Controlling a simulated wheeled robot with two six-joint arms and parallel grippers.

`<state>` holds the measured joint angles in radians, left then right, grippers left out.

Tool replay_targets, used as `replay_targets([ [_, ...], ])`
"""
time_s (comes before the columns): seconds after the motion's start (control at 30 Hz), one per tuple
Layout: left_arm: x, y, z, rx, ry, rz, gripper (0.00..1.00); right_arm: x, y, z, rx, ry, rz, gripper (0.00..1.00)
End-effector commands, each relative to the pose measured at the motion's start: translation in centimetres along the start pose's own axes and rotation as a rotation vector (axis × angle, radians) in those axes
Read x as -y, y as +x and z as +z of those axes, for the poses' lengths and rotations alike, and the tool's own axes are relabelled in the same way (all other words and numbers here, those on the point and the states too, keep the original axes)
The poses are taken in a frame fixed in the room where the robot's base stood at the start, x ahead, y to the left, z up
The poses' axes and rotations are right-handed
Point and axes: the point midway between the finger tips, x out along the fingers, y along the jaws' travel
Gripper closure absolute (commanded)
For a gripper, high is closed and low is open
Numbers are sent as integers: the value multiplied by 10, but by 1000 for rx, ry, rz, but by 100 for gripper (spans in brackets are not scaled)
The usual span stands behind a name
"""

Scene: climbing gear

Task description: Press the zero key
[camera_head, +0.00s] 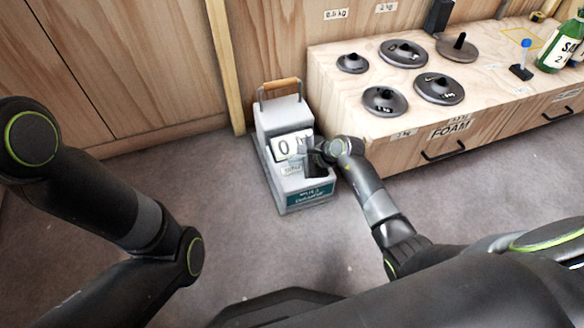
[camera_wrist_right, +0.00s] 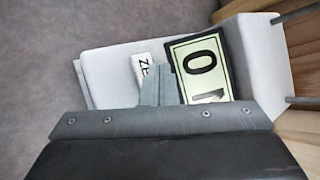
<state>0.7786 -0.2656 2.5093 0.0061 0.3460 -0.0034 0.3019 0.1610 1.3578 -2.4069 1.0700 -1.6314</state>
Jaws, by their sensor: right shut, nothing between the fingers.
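A light grey scale-like unit (camera_head: 270,122) stands on the floor beside the wooden bench. Its display (camera_head: 281,147) shows a 0, with more marks partly covered by my gripper; the display also shows in the right wrist view (camera_wrist_right: 205,55). The white zero key (camera_head: 291,170) is just below the display. In the right wrist view the key (camera_wrist_right: 140,70) shows the letters "ZE", and the rest is hidden by my fingers. My right gripper (camera_head: 306,160) is shut and empty, its tips (camera_wrist_right: 157,72) over or beside the key. I cannot tell whether they touch it. My left gripper is out of view.
The wooden bench (camera_head: 345,125) stands close on the right, with several dark round weights (camera_head: 403,52) on top. Wooden wall panels (camera_head: 130,60) are behind. A wooden handle (camera_head: 279,85) tops the unit. The carpeted floor (camera_head: 235,230) in front is clear.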

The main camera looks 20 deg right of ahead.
Motion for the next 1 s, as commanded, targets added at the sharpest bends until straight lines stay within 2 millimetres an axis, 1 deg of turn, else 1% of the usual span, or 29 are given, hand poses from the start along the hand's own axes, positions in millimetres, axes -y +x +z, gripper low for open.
replay_targets([
  [0.5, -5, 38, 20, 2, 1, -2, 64, 25, -34, 25, 0, -1, -1, 100],
  [1.0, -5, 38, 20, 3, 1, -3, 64, 25, -35, 25, 0, 0, 0, 100],
])
